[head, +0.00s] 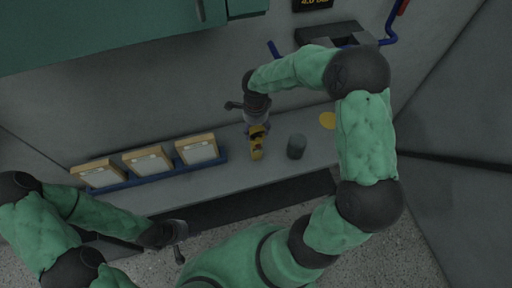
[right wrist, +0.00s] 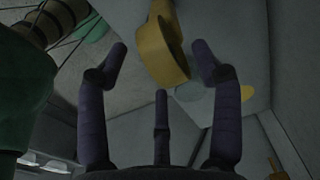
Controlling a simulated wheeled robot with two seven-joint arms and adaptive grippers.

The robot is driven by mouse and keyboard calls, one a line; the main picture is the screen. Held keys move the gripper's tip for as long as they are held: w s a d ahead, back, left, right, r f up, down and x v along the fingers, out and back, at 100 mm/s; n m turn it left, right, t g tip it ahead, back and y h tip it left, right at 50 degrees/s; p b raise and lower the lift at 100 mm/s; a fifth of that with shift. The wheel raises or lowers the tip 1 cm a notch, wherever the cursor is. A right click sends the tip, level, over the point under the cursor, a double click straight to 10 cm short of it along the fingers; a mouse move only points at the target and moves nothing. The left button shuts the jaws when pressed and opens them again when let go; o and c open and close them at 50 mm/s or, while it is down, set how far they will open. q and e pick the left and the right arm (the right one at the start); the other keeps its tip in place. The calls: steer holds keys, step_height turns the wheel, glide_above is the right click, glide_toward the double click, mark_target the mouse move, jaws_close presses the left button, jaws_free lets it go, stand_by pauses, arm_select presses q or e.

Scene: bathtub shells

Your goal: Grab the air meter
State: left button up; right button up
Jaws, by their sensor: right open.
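The yellow air meter (head: 257,150) with dark markings stands on the grey shelf, directly under my right gripper (head: 257,129) in the head view. In the right wrist view the yellow body (right wrist: 162,45) shows between and beyond the spread fingertips of my right gripper (right wrist: 159,62). The gripper is open, and I see no clear contact with the meter. The gripper hides the upper part of the meter in the head view. My left gripper (head: 179,248) hangs low in front of the shelf, away from the meter; its finger opening is too small to tell.
A dark grey cylinder (head: 297,146) stands right of the meter, and a yellow disc (head: 327,121) lies behind it. Several boxes (head: 147,160) sit in a blue rack (head: 126,183) to the left. A green cabinet (head: 110,32) overhangs the back wall.

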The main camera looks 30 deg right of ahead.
mark_target(257, 140)
steer(key=f, duration=0.5)
steer(key=shift+s+d, duration=0.1)
steer(key=shift+d, duration=0.1)
jaws_close()
